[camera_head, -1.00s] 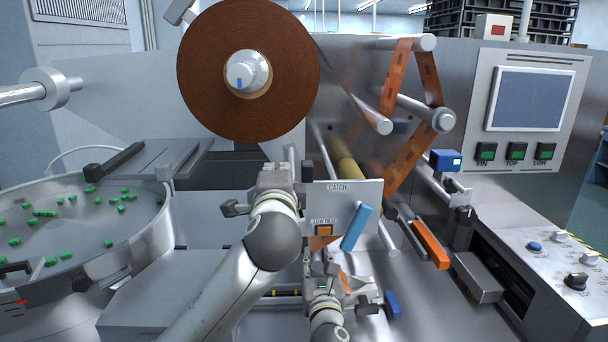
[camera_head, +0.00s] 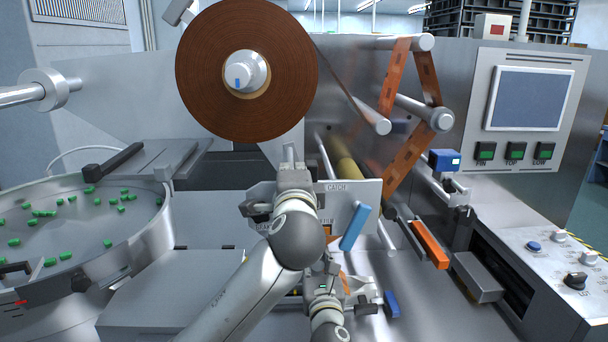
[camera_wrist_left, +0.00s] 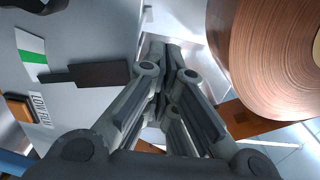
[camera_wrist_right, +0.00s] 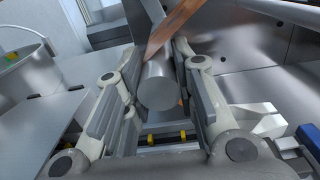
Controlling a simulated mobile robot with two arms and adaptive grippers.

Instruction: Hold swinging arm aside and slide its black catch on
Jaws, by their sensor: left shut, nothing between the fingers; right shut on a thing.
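The plate marked CATCH (camera_head: 365,192) stands at mid-picture in the head view. My left gripper (camera_head: 289,160) is shut and empty in front of its upper left part; its closed fingers (camera_wrist_left: 166,65) show in the left wrist view. A black bar (camera_wrist_left: 98,74), perhaps the catch, lies on the plate left of them and apart in the picture. The catch cannot be made out in the head view. My right gripper (camera_head: 325,268), low in front of the plate, is shut on the grey roller (camera_wrist_right: 160,88) of the swinging arm. The rest of that arm is mostly hidden.
Brown film (camera_wrist_right: 172,28) runs by the roller. A large film reel (camera_head: 215,70) hangs above my left gripper. A blue handle (camera_head: 355,227) leans at the plate's right side. A bowl with green pieces (camera_head: 130,245) is at left, and an orange bar (camera_head: 430,244) at right.

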